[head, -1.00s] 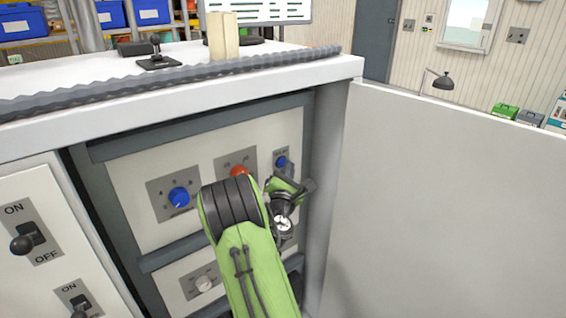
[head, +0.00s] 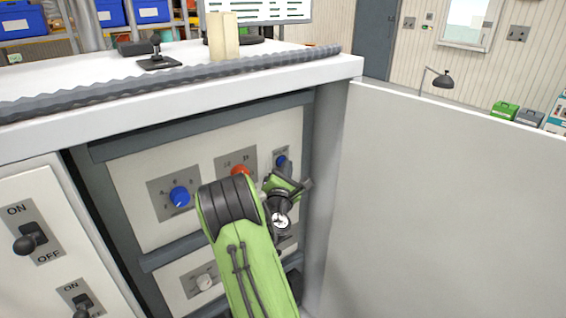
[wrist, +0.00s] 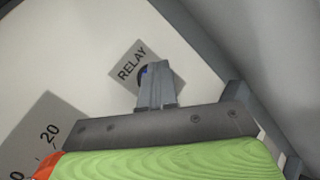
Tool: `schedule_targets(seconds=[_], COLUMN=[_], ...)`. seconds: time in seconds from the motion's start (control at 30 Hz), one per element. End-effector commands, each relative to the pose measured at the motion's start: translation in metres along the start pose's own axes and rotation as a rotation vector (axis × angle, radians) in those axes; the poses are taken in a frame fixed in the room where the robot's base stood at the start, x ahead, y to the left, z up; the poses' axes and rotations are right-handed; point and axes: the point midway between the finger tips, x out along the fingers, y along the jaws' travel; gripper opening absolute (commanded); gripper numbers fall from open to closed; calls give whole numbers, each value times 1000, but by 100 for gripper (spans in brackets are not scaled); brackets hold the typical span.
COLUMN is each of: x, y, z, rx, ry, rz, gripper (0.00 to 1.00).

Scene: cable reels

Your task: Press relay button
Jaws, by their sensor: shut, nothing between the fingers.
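The relay button is a small blue button (head: 281,161) on a grey plate at the upper right of the panel. In the wrist view its grey plate (wrist: 131,66) reads RELAY, and a sliver of the blue button (wrist: 145,69) with a dark rim shows behind the fingertips. My gripper (wrist: 153,68) is shut and empty, its tips in front of the button and hiding most of it. Whether the tips touch the button I cannot tell. In the head view my gripper (head: 284,170) is just below the button, partly hidden by my wrist.
Left of the button are a red-orange knob (head: 240,171) and a blue knob (head: 180,196). A white knob (head: 204,282) is on the lower panel. Lever switches (head: 27,243) stand at the far left. The open cabinet door (head: 440,205) bounds the right side.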

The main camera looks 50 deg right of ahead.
Motion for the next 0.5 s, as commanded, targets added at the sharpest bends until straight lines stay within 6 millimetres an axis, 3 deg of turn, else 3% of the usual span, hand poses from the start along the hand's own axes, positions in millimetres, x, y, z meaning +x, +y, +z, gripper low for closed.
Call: schedule_targets(seconds=[0.5], x=[-5], y=[-4], z=[2], rx=[0], ry=[0], rz=[1], gripper=[0])
